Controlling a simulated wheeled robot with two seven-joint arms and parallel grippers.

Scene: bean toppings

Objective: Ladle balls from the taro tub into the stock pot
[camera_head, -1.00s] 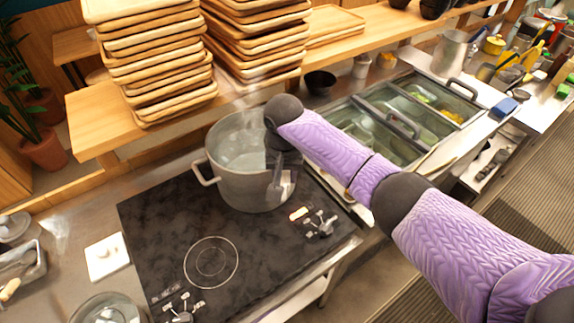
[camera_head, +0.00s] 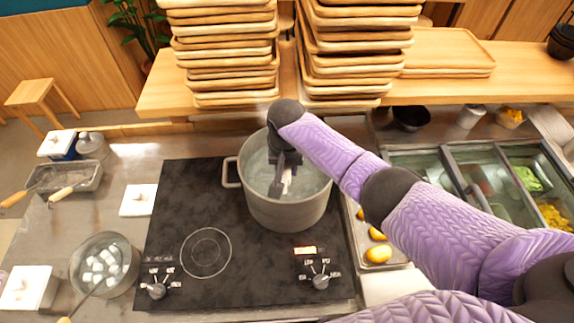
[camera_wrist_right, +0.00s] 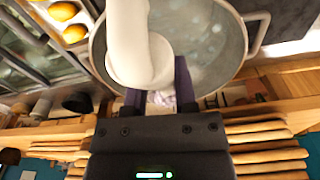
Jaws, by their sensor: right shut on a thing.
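The grey metal stock pot (camera_head: 287,214) stands on the back right of the black cooktop, with cloudy liquid in it. It also fills the top of the right wrist view (camera_wrist_right: 212,45). My right gripper (camera_head: 281,184) is inside the pot's opening, pointing down. In the wrist view my right gripper (camera_wrist_right: 160,94) is shut on a smooth white rounded piece (camera_wrist_right: 140,55), perhaps a ladle handle; its far end is not clear. A round tub (camera_head: 77,262) at front left holds white pieces and a wooden-handled tool; I cannot tell whether it is the taro tub. My left gripper is not in view.
Stacks of wooden trays (camera_head: 225,60) stand on the shelf behind the pot. A metal tray (camera_head: 92,184) with wooden-handled tools sits at left. Glass-lidded food compartments (camera_head: 450,180) are at right, behind my arm. The cooktop's left half (camera_head: 185,200) is clear.

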